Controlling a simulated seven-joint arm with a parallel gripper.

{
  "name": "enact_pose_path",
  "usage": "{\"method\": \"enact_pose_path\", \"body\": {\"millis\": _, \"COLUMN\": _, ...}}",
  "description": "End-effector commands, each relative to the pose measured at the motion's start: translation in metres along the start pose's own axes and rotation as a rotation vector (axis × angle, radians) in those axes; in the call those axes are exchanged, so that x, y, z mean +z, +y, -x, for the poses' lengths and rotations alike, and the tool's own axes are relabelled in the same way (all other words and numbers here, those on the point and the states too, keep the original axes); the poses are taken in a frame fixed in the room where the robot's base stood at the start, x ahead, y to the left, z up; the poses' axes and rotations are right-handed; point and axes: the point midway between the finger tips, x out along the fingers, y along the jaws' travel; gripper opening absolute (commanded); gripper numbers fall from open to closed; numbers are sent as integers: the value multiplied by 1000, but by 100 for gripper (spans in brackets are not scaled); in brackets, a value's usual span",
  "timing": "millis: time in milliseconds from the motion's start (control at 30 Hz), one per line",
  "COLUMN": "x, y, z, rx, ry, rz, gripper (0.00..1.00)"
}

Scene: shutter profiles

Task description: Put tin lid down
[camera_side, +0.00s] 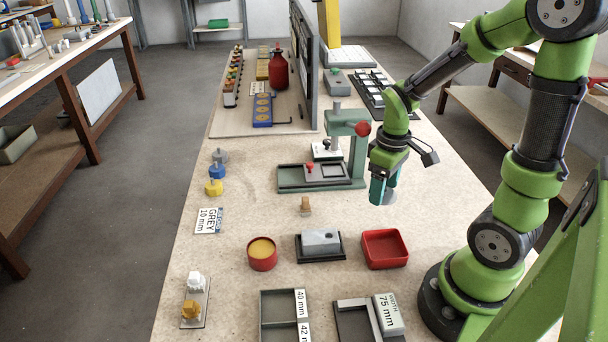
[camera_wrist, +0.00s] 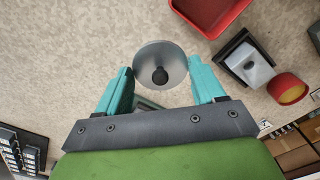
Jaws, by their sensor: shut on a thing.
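The tin lid (camera_wrist: 149,54) is a round grey disc with a dark knob at its middle. It sits between the two teal fingers of my gripper (camera_wrist: 160,70) in the wrist view. In the side view my gripper (camera_side: 384,187) points down at the right part of the bench, shut on the lid (camera_side: 383,199), which appears held above the surface. The open red tin (camera_side: 262,262) with a yellow-orange content stands nearer the front, to the left of my gripper. The tin also shows at the right of the wrist view (camera_wrist: 292,97).
An empty red tray (camera_side: 385,262) stands below my gripper in the side view. A grey block (camera_side: 320,241) on a dark base is between tray and tin. A green press (camera_side: 357,150) stands just left of my gripper. Bare bench (camera_side: 345,212) lies between press and tray.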

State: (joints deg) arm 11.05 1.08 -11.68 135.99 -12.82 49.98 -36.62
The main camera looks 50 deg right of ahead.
Motion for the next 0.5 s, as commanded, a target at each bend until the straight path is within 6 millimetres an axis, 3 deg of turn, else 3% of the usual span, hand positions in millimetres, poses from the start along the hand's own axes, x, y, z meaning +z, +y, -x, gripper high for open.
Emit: {"method": "enact_pose_path", "body": {"millis": 500, "x": -5, "y": 0, "z": -64, "rx": -3, "ry": -7, "rz": -13, "gripper": 40}}
